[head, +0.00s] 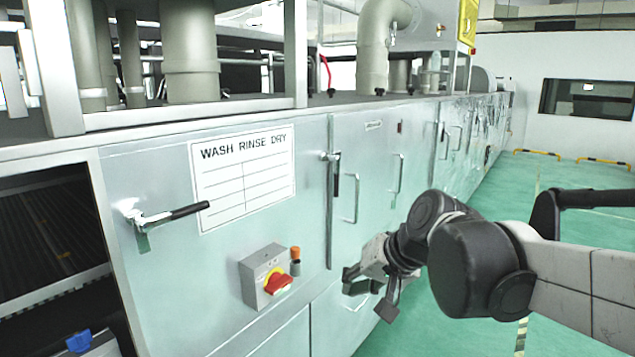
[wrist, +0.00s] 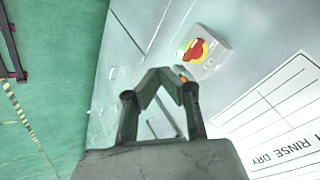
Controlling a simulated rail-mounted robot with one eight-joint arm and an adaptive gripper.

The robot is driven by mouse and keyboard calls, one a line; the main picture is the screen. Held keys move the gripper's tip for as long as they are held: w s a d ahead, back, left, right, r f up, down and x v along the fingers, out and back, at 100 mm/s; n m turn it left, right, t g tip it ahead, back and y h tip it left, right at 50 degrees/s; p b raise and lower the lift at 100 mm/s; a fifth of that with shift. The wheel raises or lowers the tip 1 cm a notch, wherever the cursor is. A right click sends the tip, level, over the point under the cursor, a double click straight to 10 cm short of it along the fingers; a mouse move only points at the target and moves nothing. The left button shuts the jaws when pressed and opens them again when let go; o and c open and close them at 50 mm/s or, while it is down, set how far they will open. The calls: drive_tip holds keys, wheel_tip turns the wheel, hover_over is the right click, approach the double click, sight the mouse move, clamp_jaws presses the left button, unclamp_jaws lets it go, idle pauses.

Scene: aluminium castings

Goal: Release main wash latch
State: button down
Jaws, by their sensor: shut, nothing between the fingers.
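A latch (head: 168,214) with a black lever handle sits on the left of the wash panel, its handle pointing right and slightly up. A second latch (head: 335,172) with a black handle hanging down is at the panel's right edge, by the door seam. I cannot tell from labels which one is the main wash latch. My gripper (head: 370,292) is in front of the lower panels, right of and below both latches, apart from them. In the wrist view my gripper (wrist: 162,78) is shut and empty, its fingertips meeting. No latch can be clearly made out there.
A grey switch box (head: 264,277) with a red knob juts from the panel; the box also shows in the wrist view (wrist: 218,58). A WASH RINSE DRY sheet (head: 243,178) is above it. Bar handles (head: 398,174) stick out farther right. The green floor (head: 560,172) is open at right.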

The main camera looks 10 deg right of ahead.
drive_tip(key=w+d+r+m+t+y+p, duration=0.15)
drive_tip(key=w+d, duration=0.25)
drive_tip(key=w, duration=0.5)
drive_tip(key=w+d+r+m+t+y+p, duration=0.1)
drive_tip(key=w+d+r+m+y+p, duration=0.15)
drive_tip(key=w, duration=0.65)
drive_tip(key=w+d+r+m+t+y+p, duration=0.1)
drive_tip(key=w+d+r+y, duration=0.3)
drive_tip(key=w, duration=0.5)
drive_tip(key=w+d+t, duration=0.1)
drive_tip(key=w+d, duration=0.1)
drive_tip(key=d, duration=0.3)
drive_tip(key=w+d+f+m+t+p, duration=0.1)
drive_tip(key=w+d, duration=0.2)
drive_tip(key=d, duration=0.2)
drive_tip(key=shift+w+f+y, duration=0.25)
drive_tip(key=shift+y, duration=0.15)
drive_tip(key=shift+t, duration=0.25)
drive_tip(key=p+x, duration=0.1)
drive_tip(key=x, duration=0.8)
drive_tip(key=shift+w, duration=0.1)
drive_tip(key=shift+s+a+p, duration=0.15)
drive_tip(key=shift+s+a, duration=0.1)
drive_tip(key=shift+a, duration=0.45)
drive_tip(key=shift+s+a+p, duration=0.1)
drive_tip(key=shift+s+a, duration=0.15)
drive_tip(key=shift+a, duration=0.45)
drive_tip(key=shift+s+a+p, duration=0.15)
drive_tip(key=shift+s+a, duration=0.1)
drive_tip(key=shift+a, duration=0.4)
